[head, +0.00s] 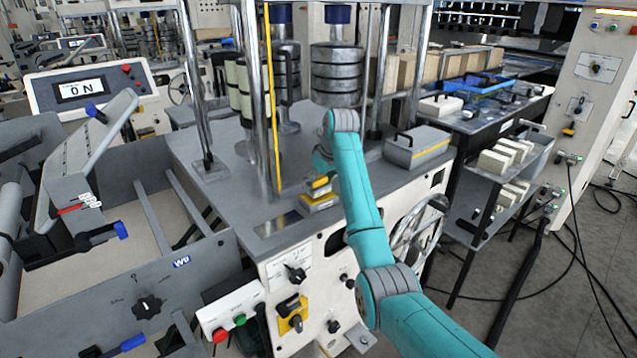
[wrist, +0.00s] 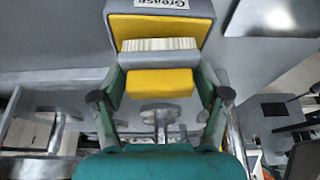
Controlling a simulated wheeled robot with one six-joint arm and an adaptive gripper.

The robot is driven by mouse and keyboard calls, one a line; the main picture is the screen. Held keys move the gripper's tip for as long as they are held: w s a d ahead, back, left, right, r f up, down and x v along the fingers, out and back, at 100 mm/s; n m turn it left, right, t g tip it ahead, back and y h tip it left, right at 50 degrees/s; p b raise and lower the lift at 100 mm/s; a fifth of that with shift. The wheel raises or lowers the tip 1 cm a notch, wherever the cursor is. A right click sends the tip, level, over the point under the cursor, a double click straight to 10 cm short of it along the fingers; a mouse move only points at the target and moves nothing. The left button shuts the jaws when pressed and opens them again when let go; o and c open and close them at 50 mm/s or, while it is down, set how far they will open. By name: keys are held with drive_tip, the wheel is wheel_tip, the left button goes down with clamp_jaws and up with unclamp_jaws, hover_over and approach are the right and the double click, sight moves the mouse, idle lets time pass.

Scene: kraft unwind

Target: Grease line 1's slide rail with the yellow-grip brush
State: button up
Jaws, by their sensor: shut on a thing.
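My gripper (wrist: 159,92) is shut on the yellow grip (wrist: 155,83) of the brush. The brush's pale bristles (wrist: 158,44) point away from the jaws, toward an open grey tin (wrist: 200,28) labelled "Grease" with yellow inside. I cannot tell whether the bristles touch the grease. In the head view my gripper (head: 319,163) points down over the machine's grey deck, with the yellow-grip brush (head: 320,182) right above the tin (head: 320,201). A shiny flat strip (head: 278,223) lies on the deck left of the tin. I cannot tell whether it is the slide rail.
Chrome columns (head: 258,100) and a thin yellow upright (head: 271,90) stand left of the gripper. Stacked dark weights (head: 336,75) stand behind it. A grey toolbox (head: 417,146) sits to the right on the deck. A handwheel (head: 418,235) is on the machine's front right.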

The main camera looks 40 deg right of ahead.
sight(318, 178)
drive_tip(key=shift+f, duration=0.6)
idle(1.4)
drive_tip(key=shift+r, duration=0.1)
drive_tip(key=shift+r, duration=3.5)
